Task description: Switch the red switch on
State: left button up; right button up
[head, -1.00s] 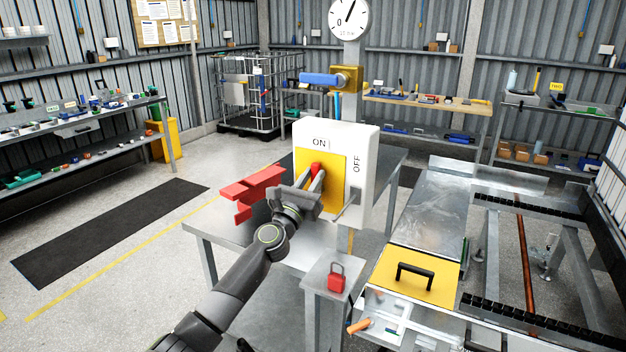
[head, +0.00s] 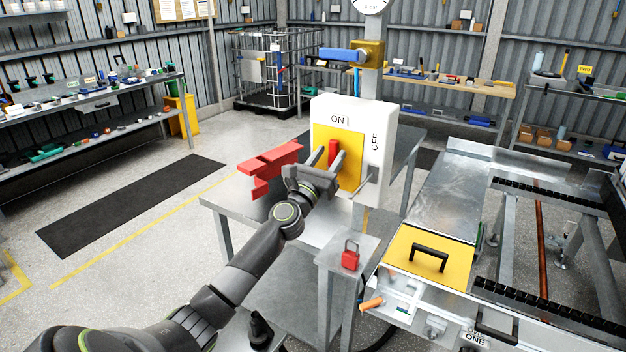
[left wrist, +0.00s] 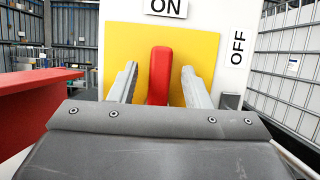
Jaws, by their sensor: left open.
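The red switch (head: 333,152) is a lever on a yellow plate (head: 350,170) on the front of a white box (head: 385,125). The box is marked ON at the top and OFF at the right side. In the left wrist view the red lever (left wrist: 158,75) stands upright, pointing toward the ON label (left wrist: 166,7). My left gripper (head: 326,160) is open, one finger on each side of the lever, with gaps visible in the left wrist view. The lever's lower end is hidden behind the gripper body. My right gripper is not in view.
A red angular piece (head: 270,168) lies close left of the gripper. A grey peg (head: 364,182) sticks out at the box's lower right. A red padlock (head: 350,258) stands on a small stand. A yellow lid with a black handle (head: 428,258) is to the right.

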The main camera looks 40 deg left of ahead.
pick_arm(q)
jog(key=a+b+v, duration=0.1)
jog(key=b+v, duration=0.2)
jog(key=v, duration=1.3)
jog(key=shift+s+d+f, duration=0.2)
jog(key=shift+s+d, duration=0.15)
jog(key=shift+d, duration=0.05)
